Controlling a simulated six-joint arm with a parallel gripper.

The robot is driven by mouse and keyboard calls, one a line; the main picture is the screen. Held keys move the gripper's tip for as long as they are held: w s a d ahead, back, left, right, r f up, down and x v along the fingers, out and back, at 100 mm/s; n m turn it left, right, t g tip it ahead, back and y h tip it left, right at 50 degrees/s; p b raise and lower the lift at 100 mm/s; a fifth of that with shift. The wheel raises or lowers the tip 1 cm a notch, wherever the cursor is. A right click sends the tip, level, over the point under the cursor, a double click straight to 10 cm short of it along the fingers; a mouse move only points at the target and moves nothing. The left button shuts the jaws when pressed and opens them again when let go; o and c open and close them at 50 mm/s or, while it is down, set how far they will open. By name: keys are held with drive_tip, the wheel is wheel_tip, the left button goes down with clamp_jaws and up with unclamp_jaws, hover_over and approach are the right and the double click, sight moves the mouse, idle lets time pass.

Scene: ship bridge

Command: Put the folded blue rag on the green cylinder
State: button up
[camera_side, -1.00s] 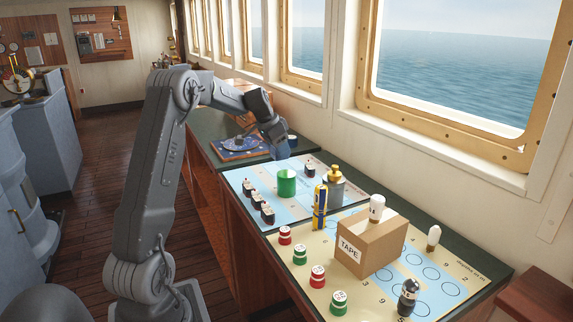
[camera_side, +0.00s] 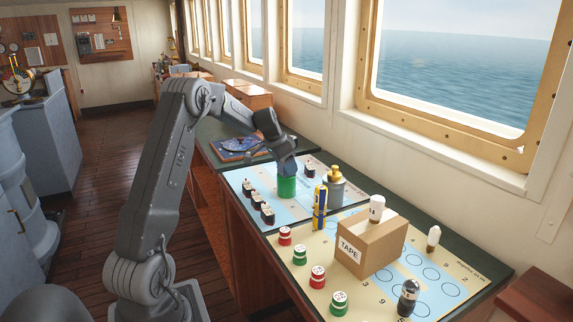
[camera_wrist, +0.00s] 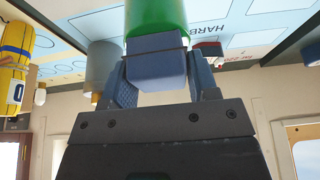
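The green cylinder (camera_side: 287,187) stands upright on the light-blue chart at the far part of the counter; it also shows at the top of the wrist view (camera_wrist: 155,16). My gripper (camera_side: 286,160) is directly above it, pointing down. The folded blue rag (camera_wrist: 157,64), a small block with a dark band, is held between my two fingers in the wrist view. It lies right at the cylinder's top end; I cannot tell whether the two touch. In the side view the rag is hard to separate from my fingers.
A grey bottle with a yellow top (camera_side: 335,187) and a yellow-blue canister (camera_side: 320,206) stand close right of the cylinder. Black-and-white pieces (camera_side: 262,205) stand to its left. A cardboard tape box (camera_side: 370,248) and several small pots are nearer. The window wall borders the counter.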

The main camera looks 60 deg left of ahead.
drive_tip(key=o, duration=0.4)
drive_tip(key=shift+r, duration=0.1)
drive_tip(key=v, duration=1.2)
drive_tip(key=d+r, duration=0.4)
drive_tip(key=d, duration=1)
drive_tip(key=s+d, duration=0.5)
drive_tip(key=d, duration=0.6)
drive_tip(key=s+d+f, duration=0.2)
drive_tip(key=s+d, duration=0.4)
drive_tip(key=s, duration=0.1)
drive_tip(key=s+d+f+t, duration=0.1)
drive_tip(key=s+d+f, duration=0.1)
drive_tip(key=s+d, duration=0.5)
drive_tip(key=shift+s+f, duration=0.35)
